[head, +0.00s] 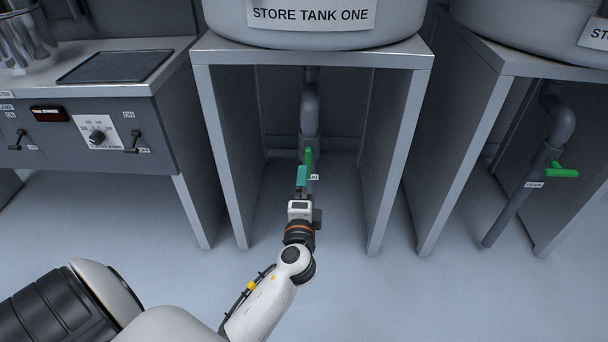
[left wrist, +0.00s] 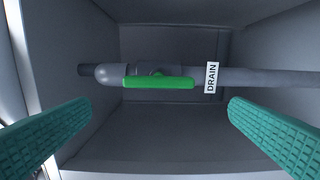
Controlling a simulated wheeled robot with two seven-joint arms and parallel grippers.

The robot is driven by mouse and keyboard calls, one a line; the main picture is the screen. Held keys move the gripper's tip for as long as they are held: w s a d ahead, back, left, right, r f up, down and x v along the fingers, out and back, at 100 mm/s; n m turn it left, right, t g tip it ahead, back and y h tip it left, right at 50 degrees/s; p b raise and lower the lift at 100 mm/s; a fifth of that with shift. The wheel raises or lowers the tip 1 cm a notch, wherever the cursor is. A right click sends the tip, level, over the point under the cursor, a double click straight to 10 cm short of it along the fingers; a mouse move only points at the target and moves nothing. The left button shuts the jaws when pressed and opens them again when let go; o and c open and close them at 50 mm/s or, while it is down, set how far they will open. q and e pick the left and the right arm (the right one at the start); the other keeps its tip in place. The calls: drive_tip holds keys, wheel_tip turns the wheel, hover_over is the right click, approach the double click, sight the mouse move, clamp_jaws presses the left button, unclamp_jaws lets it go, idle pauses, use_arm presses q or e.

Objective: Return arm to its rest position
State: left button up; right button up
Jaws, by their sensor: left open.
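My left arm reaches forward from the bottom left in the head view. My left gripper (head: 303,178) is in the opening of the stand under the tank labelled STORE TANK ONE (head: 310,18). In the left wrist view its two teal fingers (left wrist: 158,125) are wide apart with nothing between them. The green drain valve handle (left wrist: 158,82) lies ahead of the fingers, apart from them and along the grey pipe (left wrist: 265,77). In the head view the handle (head: 309,160) is partly hidden by the gripper. My right gripper is not in view.
The stand's grey side panels (head: 227,150) flank my left arm. A second stand at right holds another drain pipe with a green handle (head: 562,172). A control bench (head: 90,130) with switches and a knob stands at left. The floor in front is clear.

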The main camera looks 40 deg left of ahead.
use_arm(q)
drive_tip(key=shift+v, duration=0.75)
drive_tip(key=shift+d, duration=0.1)
